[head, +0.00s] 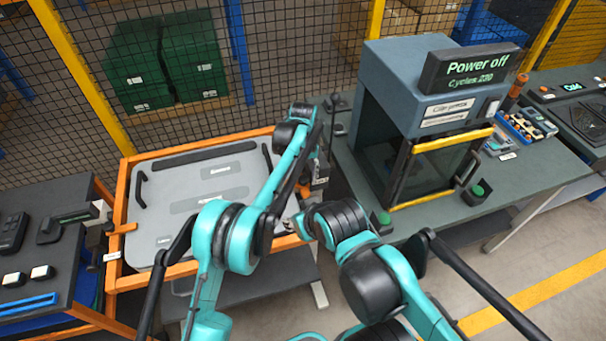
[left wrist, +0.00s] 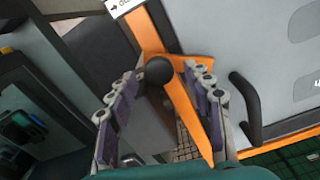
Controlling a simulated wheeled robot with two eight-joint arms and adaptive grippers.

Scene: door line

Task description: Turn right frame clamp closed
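The right frame clamp (left wrist: 182,101) is an orange lever with a round black knob (left wrist: 158,71), at the edge of the grey door panel (left wrist: 240,40) in the left wrist view. My left gripper (left wrist: 165,77) is open, with one finger on each side of the knob and gaps visible between the fingers and the knob. In the head view my left arm reaches over to the right side of the orange frame (head: 118,205), and largely hides this clamp. The left frame clamp (head: 122,228) shows on the frame's other side.
A grey press (head: 405,75) with a "Power off" display (head: 470,66) stands on the workbench (head: 520,175) to the right. A dark table (head: 40,260) with small devices is at the left. A mesh fence (head: 290,60) runs behind. A black handle (left wrist: 245,105) is close to my left gripper.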

